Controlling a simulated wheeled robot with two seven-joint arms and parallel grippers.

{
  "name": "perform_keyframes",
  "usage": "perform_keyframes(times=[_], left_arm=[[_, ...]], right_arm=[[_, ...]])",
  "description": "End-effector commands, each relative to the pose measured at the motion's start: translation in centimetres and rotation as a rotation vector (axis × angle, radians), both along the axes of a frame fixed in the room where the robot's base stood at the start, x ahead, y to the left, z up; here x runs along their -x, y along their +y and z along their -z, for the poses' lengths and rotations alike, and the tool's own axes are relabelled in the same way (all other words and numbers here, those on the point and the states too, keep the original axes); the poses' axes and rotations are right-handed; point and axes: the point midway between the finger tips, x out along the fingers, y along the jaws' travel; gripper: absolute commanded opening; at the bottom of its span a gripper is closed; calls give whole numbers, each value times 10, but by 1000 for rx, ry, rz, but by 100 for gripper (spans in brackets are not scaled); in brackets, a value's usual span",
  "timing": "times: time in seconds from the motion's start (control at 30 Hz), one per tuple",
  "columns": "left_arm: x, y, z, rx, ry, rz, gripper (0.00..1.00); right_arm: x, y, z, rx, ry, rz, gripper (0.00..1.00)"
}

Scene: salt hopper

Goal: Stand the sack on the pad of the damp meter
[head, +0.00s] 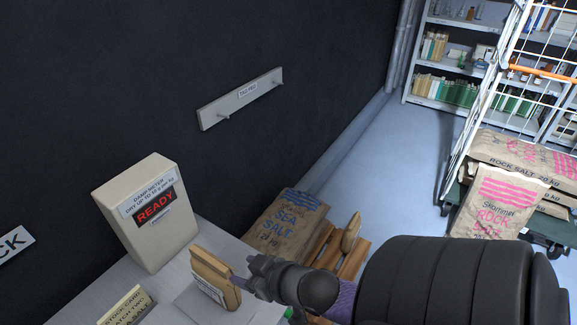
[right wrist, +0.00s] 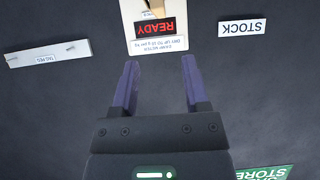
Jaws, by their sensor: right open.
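The damp meter (head: 147,211) is a beige box with a red READY display, standing against the dark wall on a pale worktop. A small tan sack (head: 217,272) with a white label stands upright in front of it. A pale flat pad (head: 235,312) shows at its foot; whether its whole base rests there is hidden. My right gripper (head: 243,284) is just right of the sack, its purple fingers partly hidden. In the right wrist view the fingers (right wrist: 160,64) are apart with nothing gripped between them, and the meter (right wrist: 157,45) appears upside down beyond. My left gripper is not in view.
A stock card (head: 126,306) stands at the worktop's front left. A peg board (head: 240,98) is on the wall. A large sea salt sack (head: 288,222) lies beyond the worktop. A wire cart with rock salt sacks (head: 495,205) stands right.

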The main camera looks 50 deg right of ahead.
Motion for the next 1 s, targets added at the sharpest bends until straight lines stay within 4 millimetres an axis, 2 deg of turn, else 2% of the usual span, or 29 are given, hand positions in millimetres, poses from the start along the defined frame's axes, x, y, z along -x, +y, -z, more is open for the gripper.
perform_keyframes(times=[0.07, 0.17, 0.2, 0.27, 0.3, 0.4, 0.43, 0.5, 0.6, 0.7, 1.0], left_arm=[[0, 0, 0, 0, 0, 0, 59], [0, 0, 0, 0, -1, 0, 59], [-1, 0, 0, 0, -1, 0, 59], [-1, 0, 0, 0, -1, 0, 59], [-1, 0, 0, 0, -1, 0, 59], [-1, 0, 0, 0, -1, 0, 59], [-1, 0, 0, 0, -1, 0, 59], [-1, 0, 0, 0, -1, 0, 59], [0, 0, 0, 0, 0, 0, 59], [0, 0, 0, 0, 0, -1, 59], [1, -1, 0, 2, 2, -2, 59]], right_arm=[[3, -3, 14, 5, 29, 13, 59], [24, -13, 80, 32, 178, 64, 59], [42, -14, 118, 48, 270, 82, 59], [77, -7, 173, 71, 422, 86, 59], [104, 2, 205, 87, 523, 75, 59], [174, 30, 262, 122, 748, 7, 59], [193, 39, 272, 129, 802, -18, 59], [227, 54, 287, 146, 897, -70, 59], [253, 64, 294, 159, 968, -113, 59], [258, 66, 295, 162, 980, -123, 59], [258, 64, 295, 162, 979, -120, 59]])
